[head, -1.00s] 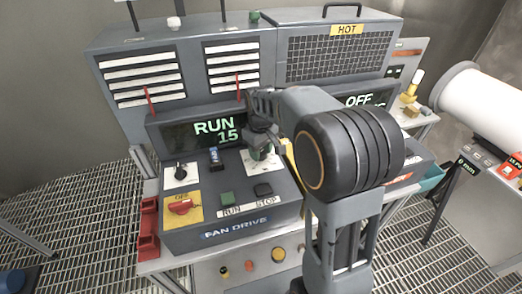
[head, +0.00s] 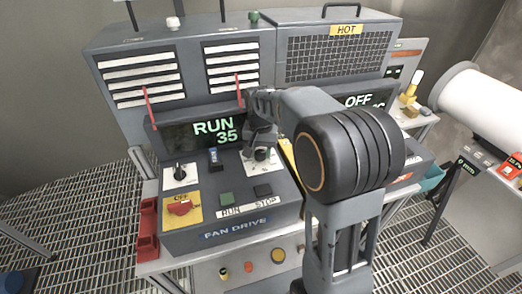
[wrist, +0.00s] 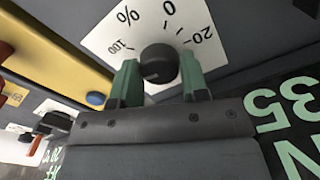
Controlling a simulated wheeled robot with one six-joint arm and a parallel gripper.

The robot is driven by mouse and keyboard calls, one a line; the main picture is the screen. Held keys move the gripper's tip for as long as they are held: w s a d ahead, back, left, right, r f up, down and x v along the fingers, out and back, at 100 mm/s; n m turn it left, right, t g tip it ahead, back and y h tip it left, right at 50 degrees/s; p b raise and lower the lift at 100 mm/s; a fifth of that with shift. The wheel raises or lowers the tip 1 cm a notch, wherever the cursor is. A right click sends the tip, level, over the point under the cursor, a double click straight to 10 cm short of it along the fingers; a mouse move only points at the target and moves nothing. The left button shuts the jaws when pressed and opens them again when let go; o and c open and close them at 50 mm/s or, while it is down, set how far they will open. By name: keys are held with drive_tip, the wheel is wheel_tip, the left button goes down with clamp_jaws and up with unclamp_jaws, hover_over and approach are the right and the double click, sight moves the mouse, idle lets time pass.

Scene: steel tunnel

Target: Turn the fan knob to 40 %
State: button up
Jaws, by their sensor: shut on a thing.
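The fan knob (wrist: 158,62) is a round black knob on a white dial plate (wrist: 103,42) marked 0, 20, 100 and %. My gripper (wrist: 161,76) is shut on the knob, one green finger on each side. In the head view my gripper (head: 260,152) reaches down over the plate (head: 246,166) and mostly hides the knob. The fan drive display (head: 207,132) reads RUN 35. The rest of the dial's numbers are hidden behind the gripper in the wrist view.
The fan drive panel also carries a black selector (head: 180,172), a red switch (head: 181,207) on a yellow plate, a green RUN button (head: 226,198) and a black STOP button (head: 263,190). A second unit to the right shows OFF (head: 359,100).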

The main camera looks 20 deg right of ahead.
sight(260, 151)
drive_tip(key=shift+m, duration=0.6)
drive_tip(key=o, duration=0.9)
drive_tip(key=shift+o, duration=0.2)
wheel_tip(260, 151, up, 14)
drive_tip(key=shift+b, duration=0.3)
drive_tip(key=shift+f, duration=0.1)
